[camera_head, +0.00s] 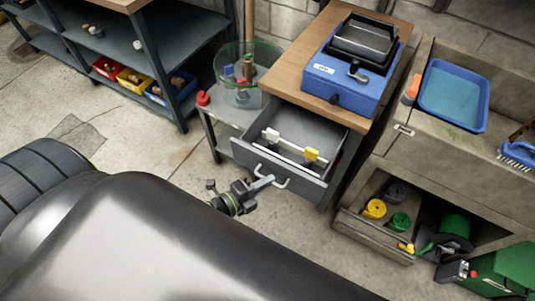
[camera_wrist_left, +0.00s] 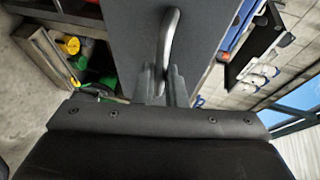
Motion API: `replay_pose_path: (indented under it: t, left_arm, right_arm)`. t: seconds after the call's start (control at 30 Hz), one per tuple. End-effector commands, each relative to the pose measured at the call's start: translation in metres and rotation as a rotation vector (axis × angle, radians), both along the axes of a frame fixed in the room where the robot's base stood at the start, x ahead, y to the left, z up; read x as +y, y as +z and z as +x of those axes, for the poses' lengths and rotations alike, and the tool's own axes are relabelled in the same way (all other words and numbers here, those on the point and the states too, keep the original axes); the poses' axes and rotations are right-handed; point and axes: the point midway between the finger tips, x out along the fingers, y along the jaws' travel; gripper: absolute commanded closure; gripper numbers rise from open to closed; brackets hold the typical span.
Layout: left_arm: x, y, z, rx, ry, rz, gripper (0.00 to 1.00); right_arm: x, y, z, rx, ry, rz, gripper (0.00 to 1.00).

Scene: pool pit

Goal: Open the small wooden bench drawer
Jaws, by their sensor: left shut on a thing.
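The drawer (camera_head: 316,185) is a dark grey box under a small bench with a wooden top (camera_head: 298,58). It stands pulled well out, and I see into it. It holds white and yellow fittings. A curved metal handle (camera_head: 283,183) is on its front; it also shows in the left wrist view (camera_wrist_left: 171,37). My left gripper (camera_head: 262,183) is at the drawer front, shut on the handle. Its fingers (camera_wrist_left: 166,84) close around the handle in the left wrist view, with the dark drawer front behind. My right gripper is not in view.
A blue machine (camera_head: 343,88) sits on the wooden top. A glass bowl (camera_head: 238,88) is on a low shelf to the left. A bench with a blue tray (camera_head: 453,95) and tape rolls (camera_head: 374,208) stands close on the right. The floor before the drawer's left side is clear.

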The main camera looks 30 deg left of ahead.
Motion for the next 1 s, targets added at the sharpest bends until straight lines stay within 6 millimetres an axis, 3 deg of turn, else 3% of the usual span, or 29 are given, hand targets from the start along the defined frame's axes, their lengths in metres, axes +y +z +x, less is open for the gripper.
replay_pose_path:
  t: [0.3, 0.33, 0.47, 1.0]
  left_arm:
    - [0.0003, -0.0002, -0.0001, 0.001, 0.001, 0.001, 1.0]
    - [0.0003, -0.0002, -0.0001, 0.001, 0.001, 0.001, 0.85]
    - [0.0002, -0.0002, 0.0, 0.0, 0.001, 0.0, 0.69]
    - [0.0013, 0.0002, -0.0023, 0.0, 0.0, 0.0, 0.67]
  right_arm:
    - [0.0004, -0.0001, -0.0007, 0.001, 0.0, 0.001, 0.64]
    - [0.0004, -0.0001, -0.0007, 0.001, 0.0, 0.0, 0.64]
    - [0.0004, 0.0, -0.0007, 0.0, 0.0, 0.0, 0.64]
    - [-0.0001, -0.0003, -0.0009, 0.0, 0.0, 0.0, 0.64]
